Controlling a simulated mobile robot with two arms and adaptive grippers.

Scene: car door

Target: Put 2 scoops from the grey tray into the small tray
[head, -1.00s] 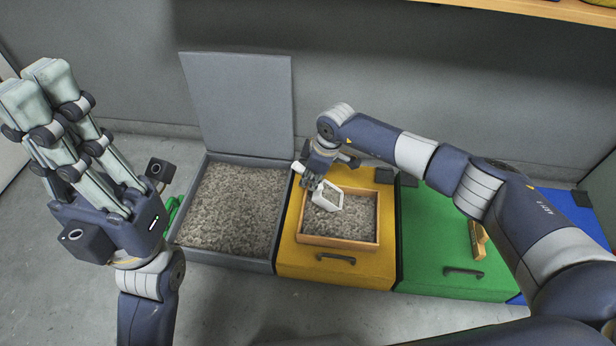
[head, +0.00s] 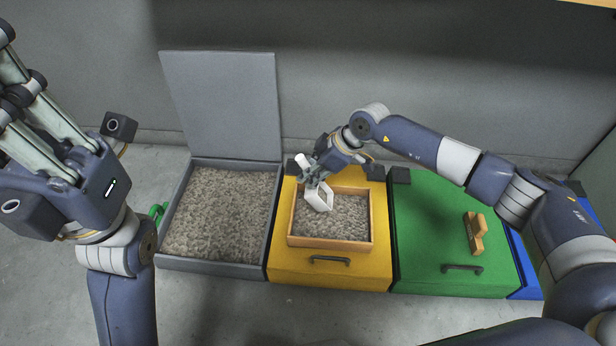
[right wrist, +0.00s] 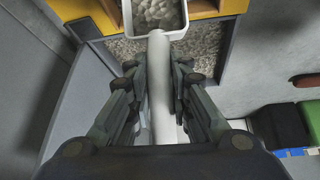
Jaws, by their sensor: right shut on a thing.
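The grey tray (head: 166,214) stands open at left, full of grey-brown gravel. The small tray (head: 330,243) is a wooden box on the yellow lid, also holding gravel. My right gripper (head: 312,172) is shut on the handle of the white scoop (head: 319,197), which is tilted over the left part of the small tray. The right wrist view shows the scoop's handle (right wrist: 160,85) between my fingers and gravel in its bowl. I cannot tell whether the scoop touches the tray's gravel. My left gripper (head: 25,95) is raised at the left edge, fingertips cut off.
The grey tray's lid (head: 222,105) stands upright behind it. The yellow bin (head: 285,262) is between the grey tray and a green bin (head: 430,225) carrying a wooden piece (head: 475,233). A blue bin (head: 524,265) is at far right. Floor in front is clear.

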